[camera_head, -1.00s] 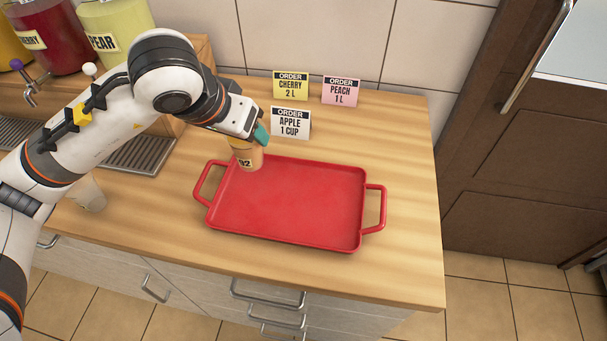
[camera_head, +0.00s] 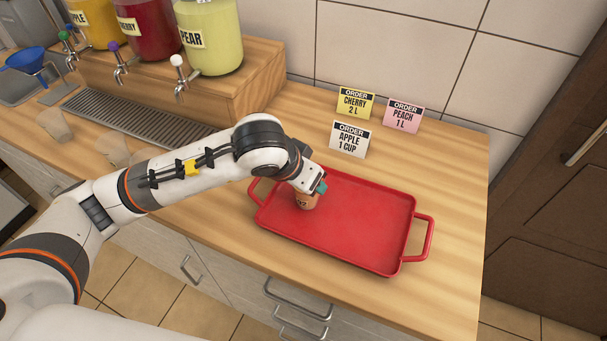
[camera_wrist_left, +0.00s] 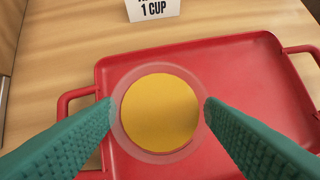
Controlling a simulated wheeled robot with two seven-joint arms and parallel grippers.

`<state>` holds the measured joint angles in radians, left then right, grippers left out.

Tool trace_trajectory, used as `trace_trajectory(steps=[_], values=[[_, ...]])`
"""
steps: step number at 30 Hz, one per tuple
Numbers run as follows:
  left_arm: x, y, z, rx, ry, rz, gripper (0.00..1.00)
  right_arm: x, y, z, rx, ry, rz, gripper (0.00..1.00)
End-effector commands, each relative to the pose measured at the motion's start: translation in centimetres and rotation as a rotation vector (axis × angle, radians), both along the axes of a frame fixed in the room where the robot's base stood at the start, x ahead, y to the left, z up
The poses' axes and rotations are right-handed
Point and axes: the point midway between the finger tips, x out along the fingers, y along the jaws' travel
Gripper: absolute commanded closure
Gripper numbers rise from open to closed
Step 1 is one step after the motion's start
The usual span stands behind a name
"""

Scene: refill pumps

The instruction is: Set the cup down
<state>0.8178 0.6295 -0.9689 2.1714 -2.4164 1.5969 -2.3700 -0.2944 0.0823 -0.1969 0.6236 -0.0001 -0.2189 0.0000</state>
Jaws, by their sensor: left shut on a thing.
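The cup (camera_head: 306,201) is small, with a dark number on its side, and stands in the left part of the red tray (camera_head: 360,225). In the left wrist view the cup (camera_wrist_left: 160,112) is seen from above, filled with yellow-orange liquid, with a clear rim. My left gripper (camera_head: 318,187) is shut on the cup, with a teal finger (camera_wrist_left: 62,145) on each side of it. The cup looks upright and over the tray floor; I cannot tell whether its base touches. My right gripper is not in view.
Juice dispensers, including pear (camera_head: 210,38), stand at the back left. Clear cups (camera_head: 115,150) are on the counter at left. The tray's right part is empty.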

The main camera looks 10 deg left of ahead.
Motion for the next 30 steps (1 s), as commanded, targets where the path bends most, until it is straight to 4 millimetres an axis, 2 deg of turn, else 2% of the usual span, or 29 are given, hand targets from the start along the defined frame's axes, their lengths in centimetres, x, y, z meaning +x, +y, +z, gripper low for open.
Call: trace_trajectory(steps=[5, 6, 10, 18, 22, 23, 30], values=[[0.0, 0.0, -0.3, -0.001, -0.002, 0.000, 0.83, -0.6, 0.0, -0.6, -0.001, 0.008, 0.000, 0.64], [0.0, 0.0, -0.3, 0.000, 0.000, 0.000, 0.35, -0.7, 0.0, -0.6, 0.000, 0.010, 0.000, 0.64], [0.0, 0.0, -0.2, 0.000, 0.000, 0.000, 0.15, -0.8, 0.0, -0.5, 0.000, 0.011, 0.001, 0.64], [0.0, 0.0, -0.2, 0.000, 0.001, 0.000, 0.15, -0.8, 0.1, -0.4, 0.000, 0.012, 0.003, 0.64], [0.0, 0.0, 0.4, -0.001, 0.001, 0.000, 0.15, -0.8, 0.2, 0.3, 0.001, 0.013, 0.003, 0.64], [-0.2, 0.1, 0.6, -0.001, -0.003, -0.001, 0.15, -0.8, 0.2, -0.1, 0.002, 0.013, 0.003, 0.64], [-2.4, 1.1, 4.9, -0.001, -0.007, -0.002, 0.15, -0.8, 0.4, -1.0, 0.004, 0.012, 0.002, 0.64]])
